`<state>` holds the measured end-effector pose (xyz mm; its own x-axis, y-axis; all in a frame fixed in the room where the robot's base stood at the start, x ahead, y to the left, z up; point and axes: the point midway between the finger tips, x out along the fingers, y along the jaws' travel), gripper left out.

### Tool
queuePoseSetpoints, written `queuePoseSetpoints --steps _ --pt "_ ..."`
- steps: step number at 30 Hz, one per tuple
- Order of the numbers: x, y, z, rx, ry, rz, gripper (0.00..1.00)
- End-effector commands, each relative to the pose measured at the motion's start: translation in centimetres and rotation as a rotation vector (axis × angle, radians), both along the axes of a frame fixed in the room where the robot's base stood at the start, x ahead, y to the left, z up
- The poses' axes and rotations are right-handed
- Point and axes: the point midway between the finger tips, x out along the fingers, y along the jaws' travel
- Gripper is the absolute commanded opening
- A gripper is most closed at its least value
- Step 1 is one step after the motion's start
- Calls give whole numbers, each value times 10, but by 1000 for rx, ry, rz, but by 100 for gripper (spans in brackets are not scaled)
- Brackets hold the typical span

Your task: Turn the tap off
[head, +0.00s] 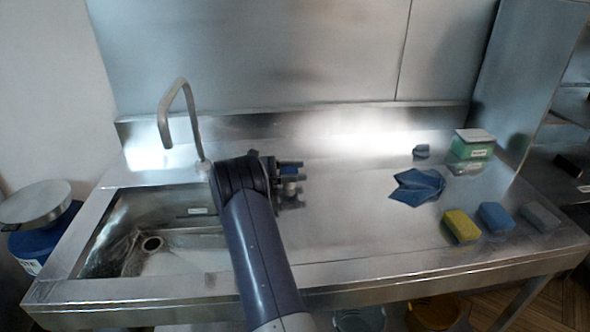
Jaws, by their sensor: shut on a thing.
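The tap is a grey metal gooseneck (187,108) behind the left sink, with its spout end pointing down over the basin. I cannot make out a water stream below it. My gripper (291,179) is right of the tap's foot, low over the back of the counter. Its dark jaws are shut on a small blue and grey piece, which looks like the tap handle. The jaws hide most of this piece, so its angle cannot be told. My arm covers the right part of the sink.
The sink basin (125,225) is at the left. On the steel counter (350,235) to the right lie a crumpled blue cloth (417,186), a green and white box (472,146), and yellow (461,226), blue (496,216) and grey (540,216) sponges. The middle counter is clear.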

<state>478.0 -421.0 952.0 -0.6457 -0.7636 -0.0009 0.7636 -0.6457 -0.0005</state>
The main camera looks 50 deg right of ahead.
Motion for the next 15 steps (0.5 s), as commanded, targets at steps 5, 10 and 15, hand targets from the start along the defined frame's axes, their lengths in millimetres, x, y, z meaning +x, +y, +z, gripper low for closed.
queuePoseSetpoints --steps 5,10,15 --pt "0 0 1 -1 1 -15 27" --pt "0 0 1 -1 0 -15 27" --pt "0 0 1 -1 0 -15 53"
